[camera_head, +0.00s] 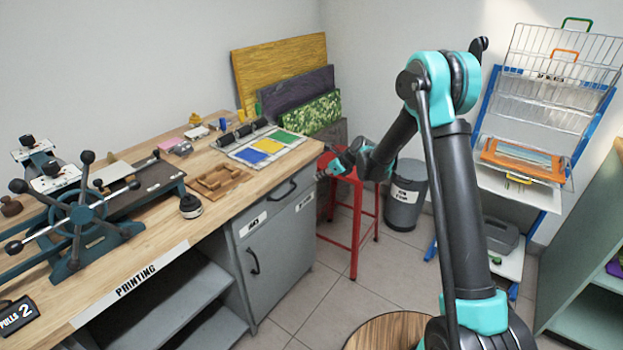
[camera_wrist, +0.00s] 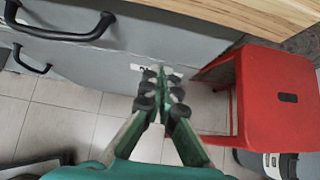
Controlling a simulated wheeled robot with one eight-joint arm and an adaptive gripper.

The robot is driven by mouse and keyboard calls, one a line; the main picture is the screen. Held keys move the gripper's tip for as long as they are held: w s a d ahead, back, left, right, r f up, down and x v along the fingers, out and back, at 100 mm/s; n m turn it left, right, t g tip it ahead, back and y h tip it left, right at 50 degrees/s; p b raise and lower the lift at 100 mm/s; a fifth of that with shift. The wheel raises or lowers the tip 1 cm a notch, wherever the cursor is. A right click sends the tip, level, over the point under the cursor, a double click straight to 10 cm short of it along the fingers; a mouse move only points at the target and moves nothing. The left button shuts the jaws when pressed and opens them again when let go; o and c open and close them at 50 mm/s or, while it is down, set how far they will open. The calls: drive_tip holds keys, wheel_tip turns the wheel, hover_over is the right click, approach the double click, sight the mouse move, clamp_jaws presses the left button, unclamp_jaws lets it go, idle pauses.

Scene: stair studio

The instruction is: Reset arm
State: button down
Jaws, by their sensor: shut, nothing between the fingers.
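My gripper (camera_head: 323,174) is at the end of my black and teal arm, in front of the red stool and beside the right end of the workbench in the head view. In the wrist view my gripper (camera_wrist: 162,78) has its two dark-tipped green fingers together, with nothing held. The grey cabinet front (camera_wrist: 130,50) and the red stool (camera_wrist: 280,95) lie beyond and below the fingertips. The gripper appears apart from both.
The wooden workbench (camera_head: 160,250) at left carries a printing press (camera_head: 80,225), a small wooden frame (camera_head: 218,183) and colour sheets (camera_head: 262,150). A grey bin (camera_head: 405,195) stands behind my arm. A blue drying rack (camera_head: 490,100) is at right. Tiled floor (camera_head: 300,295) is open in front of the cabinet.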

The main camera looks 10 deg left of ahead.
drive_tip(key=s+d+r+n+h, duration=0.2)
drive_tip(key=s+d+r+n, duration=0.3)
drive_tip(key=s+d, duration=0.5)
drive_tip(key=s+d+r+n+h, duration=0.2)
drive_tip(key=s+d+r+n, duration=0.35)
drive_tip(key=d, duration=0.85)
drive_tip(key=s+d+f+n+h, duration=0.2)
drive_tip(key=s+d+n, duration=0.4)
drive_tip(key=s, duration=0.5)
drive_tip(key=s+d+f+n+h, duration=0.2)
drive_tip(key=s+d+n, duration=0.4)
drive_tip(key=s+d, duration=0.4)
drive_tip(key=shift+s+f+t, duration=0.4)
drive_tip(key=shift+s+f, duration=0.1)
drive_tip(key=shift+f, duration=0.05)
